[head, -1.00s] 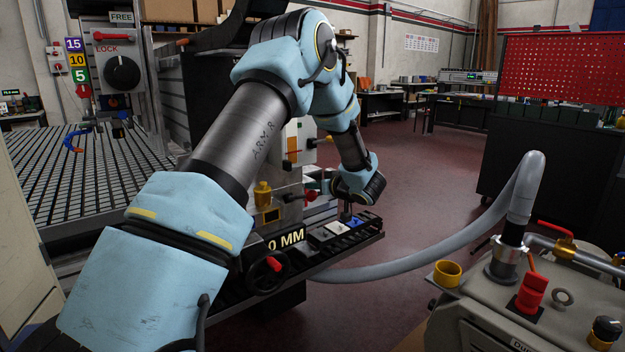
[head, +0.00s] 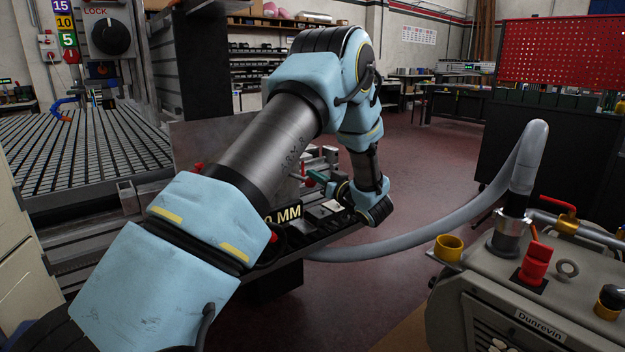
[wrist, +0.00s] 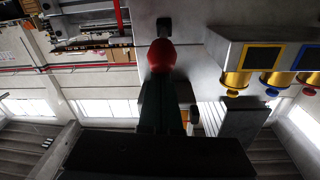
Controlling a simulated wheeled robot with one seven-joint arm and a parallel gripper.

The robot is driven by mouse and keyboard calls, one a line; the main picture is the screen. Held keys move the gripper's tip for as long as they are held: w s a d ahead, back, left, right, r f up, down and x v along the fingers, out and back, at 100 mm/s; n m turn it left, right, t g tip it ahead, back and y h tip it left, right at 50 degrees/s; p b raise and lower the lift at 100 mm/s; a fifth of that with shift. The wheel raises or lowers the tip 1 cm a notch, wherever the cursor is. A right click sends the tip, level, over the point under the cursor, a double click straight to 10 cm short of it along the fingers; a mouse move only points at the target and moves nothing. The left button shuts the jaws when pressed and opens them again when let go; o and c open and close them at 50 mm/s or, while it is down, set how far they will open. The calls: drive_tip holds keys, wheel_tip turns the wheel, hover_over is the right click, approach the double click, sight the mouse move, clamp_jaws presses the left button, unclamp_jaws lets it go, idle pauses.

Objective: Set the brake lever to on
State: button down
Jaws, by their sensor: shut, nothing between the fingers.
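My gripper (head: 316,177) is at the front rail of the machine, mostly hidden behind my own arm in the head view. In the wrist view its dark green fingers (wrist: 160,100) are shut and empty. A red ball knob (wrist: 162,53) lies just beyond the fingertips, against a grey plate. I cannot tell whether they touch. In the head view a small red knob (head: 297,177) shows just left of the fingers. I cannot tell for certain that it belongs to the brake lever. No on or off marking can be read.
Gold knobs with yellow (wrist: 237,82), blue and red collars stand right in the wrist view. The grid table (head: 50,150) and black LOCK dial (head: 110,36) are left. A pump unit (head: 520,300) with a grey hose (head: 525,160) stands right.

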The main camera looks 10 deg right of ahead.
wheel_tip(320, 180, down, 6)
drive_tip(key=t+b, duration=0.1)
drive_tip(key=b, duration=0.3)
drive_tip(key=shift+s+t+y, duration=0.15)
drive_tip(key=shift+t+y, duration=0.15)
